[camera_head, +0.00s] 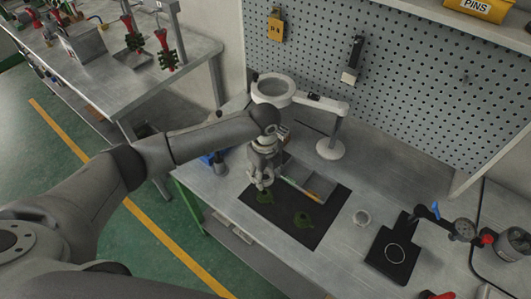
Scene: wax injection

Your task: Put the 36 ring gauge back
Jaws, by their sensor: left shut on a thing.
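My left gripper (262,183) points down over the left part of a black mat (318,235) on the metal bench. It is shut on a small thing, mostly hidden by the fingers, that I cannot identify. A green leaf-like piece (265,197) shows just under the fingertips; I cannot tell whether they touch it. A second green piece (303,220) lies on the mat. A small pale metal ring (362,217) sits on the bench right of the mat, apart from my gripper. No size marking is readable. My right gripper is not in view.
A ring-headed lamp or magnifier (331,149) stands behind the mat. A grey tray (320,188) lies at the mat's back edge. A dial gauge stand (393,254) is at right. A pegboard (400,95) rises behind. Bare bench shows between mat and stand.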

